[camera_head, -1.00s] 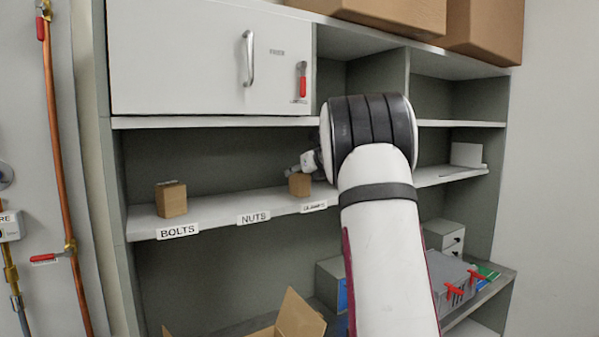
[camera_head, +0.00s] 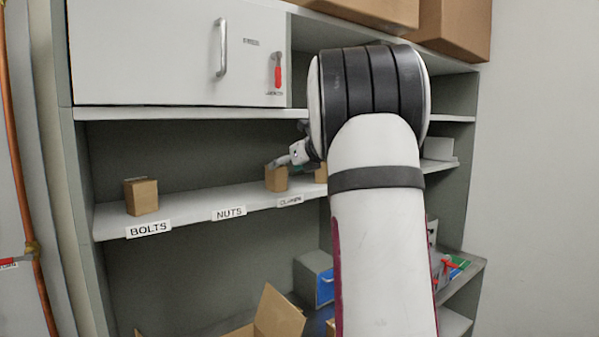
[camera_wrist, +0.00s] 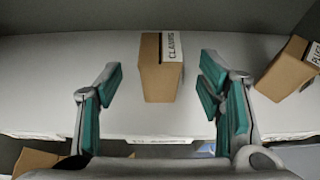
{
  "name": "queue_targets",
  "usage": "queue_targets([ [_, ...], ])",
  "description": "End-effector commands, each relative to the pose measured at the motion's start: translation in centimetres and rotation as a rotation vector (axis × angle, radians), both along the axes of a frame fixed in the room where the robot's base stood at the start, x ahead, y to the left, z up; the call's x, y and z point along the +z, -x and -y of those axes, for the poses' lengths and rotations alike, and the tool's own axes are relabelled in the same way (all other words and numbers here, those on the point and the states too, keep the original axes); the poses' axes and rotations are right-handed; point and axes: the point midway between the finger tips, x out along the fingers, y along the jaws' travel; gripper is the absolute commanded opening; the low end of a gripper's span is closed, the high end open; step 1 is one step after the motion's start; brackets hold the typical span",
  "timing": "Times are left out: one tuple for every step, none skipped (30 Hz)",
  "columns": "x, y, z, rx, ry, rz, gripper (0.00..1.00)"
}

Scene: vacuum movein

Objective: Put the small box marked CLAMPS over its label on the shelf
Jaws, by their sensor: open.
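The small brown box marked CLAMPS (camera_wrist: 153,78) stands upright on the shelf. It also shows in the head view (camera_head: 276,179), behind and slightly left of the middle of the CLAMPS label (camera_head: 290,201) on the shelf's front edge. In the wrist view a shelf-edge label (camera_wrist: 165,139) lies just below the box, its text too small to read. My gripper (camera_wrist: 162,66) is open, with one teal-padded finger on each side of the box and visible gaps between. In the head view my gripper (camera_head: 284,161) is at the box's top, partly hidden by my arm.
Another brown box (camera_wrist: 285,73) stands close on the right; its marking is cut off. A box (camera_head: 142,196) stands above the BOLTS label (camera_head: 148,229). The space above the NUTS label (camera_head: 229,213) is clear. An open carton (camera_head: 277,314) is below. A cabinet door (camera_head: 175,55) is above.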

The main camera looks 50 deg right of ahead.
Motion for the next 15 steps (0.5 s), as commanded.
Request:
queue_targets([
  [-0.1,1.1,-0.3,-0.003,-0.001,0.002,0.61],
  [-0.1,1.7,-0.4,-0.004,0.000,0.002,0.61],
  [-0.1,2.6,-0.6,-0.004,0.001,0.002,0.61],
  [-0.1,3.2,-0.7,-0.003,0.001,0.002,0.61],
  [-0.1,3.7,-0.9,-0.002,0.001,0.003,0.61],
  [0.0,4.5,-1.1,-0.002,0.000,0.002,0.61],
  [0.0,5.0,-1.2,-0.003,0.001,0.002,0.61],
  [-0.1,5.5,-1.3,-0.002,0.000,0.002,0.61],
  [0.0,6.1,-1.5,-0.002,0.000,0.002,0.61],
  [0.0,6.4,-1.5,-0.002,0.001,0.002,0.61],
  [0.0,6.8,-1.6,-0.002,0.000,0.002,0.61],
  [0.0,7.2,-1.7,-0.001,0.000,0.002,0.61],
  [0.0,7.4,-1.8,0.000,0.000,0.002,0.61],
  [0.0,7.6,-1.8,0.000,0.000,0.002,0.61],
  [0.0,7.8,-1.9,0.000,-0.001,0.001,0.61],
])
